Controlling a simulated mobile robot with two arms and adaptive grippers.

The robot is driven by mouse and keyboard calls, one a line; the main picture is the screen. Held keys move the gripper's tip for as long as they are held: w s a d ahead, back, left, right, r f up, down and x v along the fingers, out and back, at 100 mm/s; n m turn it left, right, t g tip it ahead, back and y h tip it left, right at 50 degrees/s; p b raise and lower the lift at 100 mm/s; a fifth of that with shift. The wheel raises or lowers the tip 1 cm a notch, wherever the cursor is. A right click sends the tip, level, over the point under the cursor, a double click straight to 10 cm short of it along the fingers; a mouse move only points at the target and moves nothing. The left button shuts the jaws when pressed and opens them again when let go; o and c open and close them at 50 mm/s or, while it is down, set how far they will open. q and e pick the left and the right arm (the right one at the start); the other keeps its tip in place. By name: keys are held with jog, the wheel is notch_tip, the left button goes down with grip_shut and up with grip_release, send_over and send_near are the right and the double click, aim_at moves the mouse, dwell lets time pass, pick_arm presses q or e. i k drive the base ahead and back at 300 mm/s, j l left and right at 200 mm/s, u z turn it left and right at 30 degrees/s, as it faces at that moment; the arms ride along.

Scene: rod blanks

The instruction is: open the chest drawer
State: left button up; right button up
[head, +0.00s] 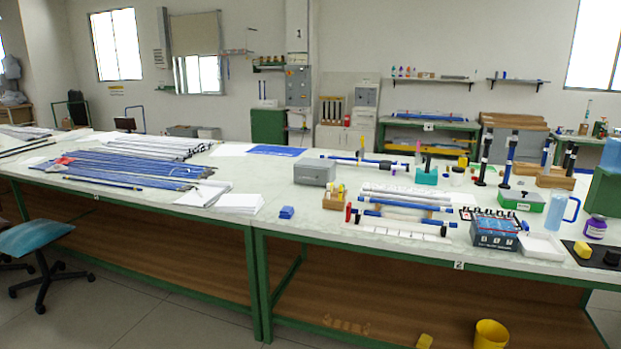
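No chest with a clearly visible drawer can be made out. A green box-shaped cabinet (604,206) stands on the right end of the long bench, cut off by the picture edge; its front is not clear. Another green cabinet (268,126) stands far back by the wall. A pale grey cabinet (346,138) is to its right, too small to tell whether it has drawers. Neither of my grippers shows in the head view.
The long white-topped bench (225,178) crosses the view, with blue rods (125,167) at left and tools, bottles and rod holders at right. A blue stool (36,237) stands front left. A yellow bucket (490,334) is under the bench.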

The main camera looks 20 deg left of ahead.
aim_at(304, 175)
jog(key=i+j, duration=0.25)
jog(key=j, duration=0.15)
jog(key=i+j, duration=0.3)
jog(key=j, duration=0.15)
jog(key=i+j, duration=0.25)
jog(key=j, duration=0.15)
